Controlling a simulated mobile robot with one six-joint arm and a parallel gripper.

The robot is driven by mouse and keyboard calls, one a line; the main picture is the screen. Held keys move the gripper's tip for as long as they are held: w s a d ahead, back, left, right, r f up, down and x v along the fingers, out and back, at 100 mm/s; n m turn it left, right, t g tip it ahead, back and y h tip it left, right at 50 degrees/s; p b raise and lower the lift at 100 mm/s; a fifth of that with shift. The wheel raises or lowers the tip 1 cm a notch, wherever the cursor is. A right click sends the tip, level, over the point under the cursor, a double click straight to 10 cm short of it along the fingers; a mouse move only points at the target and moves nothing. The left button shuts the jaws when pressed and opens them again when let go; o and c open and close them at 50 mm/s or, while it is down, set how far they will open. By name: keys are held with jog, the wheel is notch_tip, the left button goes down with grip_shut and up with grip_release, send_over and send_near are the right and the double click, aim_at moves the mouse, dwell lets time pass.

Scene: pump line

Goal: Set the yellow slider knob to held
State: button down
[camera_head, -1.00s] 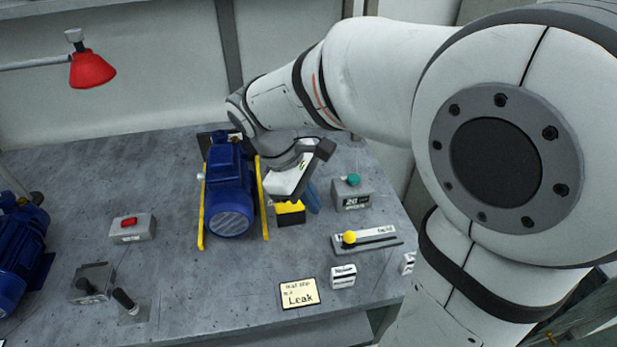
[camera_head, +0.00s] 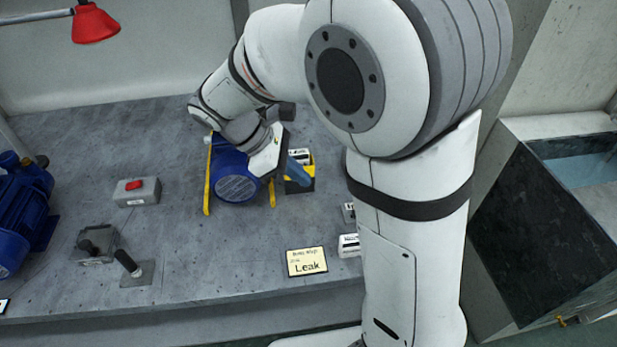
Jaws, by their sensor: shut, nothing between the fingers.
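The yellow slider knob is not visible now; my arm stands across the right part of the bench, where the slider plate was in the earlier view. My gripper (camera_head: 268,158) is over the right side of the blue pump (camera_head: 236,182), beside the yellow and black holder (camera_head: 301,183). It is shut with nothing in it. Its fingertips are hard to make out against the parts behind them.
A card reading Leak (camera_head: 307,262) and a small white label block (camera_head: 349,245) are near the front edge. A red button box (camera_head: 136,191), a black lever (camera_head: 128,264) and another blue pump (camera_head: 22,215) are at left. A basin (camera_head: 575,165) stands at right.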

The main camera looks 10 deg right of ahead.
jog(key=b+x, duration=0.1)
jog(key=x, duration=0.6)
jog(key=shift+d+f, duration=0.15)
jog(key=shift+f, duration=0.15)
jog(key=shift+s+d+f, duration=0.15)
jog(key=shift+d, duration=0.55)
jog(key=shift+s+d+f, duration=0.1)
jog(key=shift+s+d, duration=0.05)
jog(key=shift+d, duration=0.5)
jog(key=shift+s+d+f, duration=0.15)
jog(key=shift+d, duration=0.55)
